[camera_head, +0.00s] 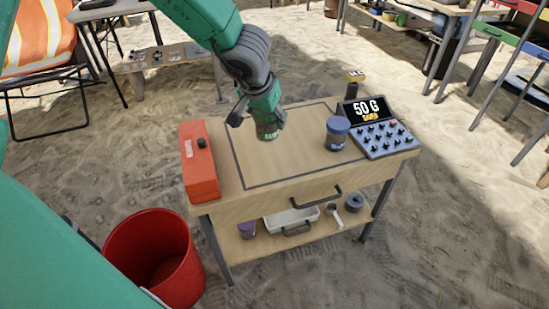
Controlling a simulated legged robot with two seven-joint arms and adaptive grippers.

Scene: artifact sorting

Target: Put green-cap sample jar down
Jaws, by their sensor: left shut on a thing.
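My left gripper (262,108) reaches down over the wooden table (222,160) and is shut on the green-cap sample jar (269,133). Only the lower part of the jar shows, with a small label; its cap is hidden by the gripper. My right gripper is not in view.
A blue-cap jar (337,134) stands right of the held jar, beside a device (381,139) reading 50 G. An orange-red box (199,170) lies at the left edge. The front middle of the tabletop is clear. A red bucket (118,242) stands on the sand.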

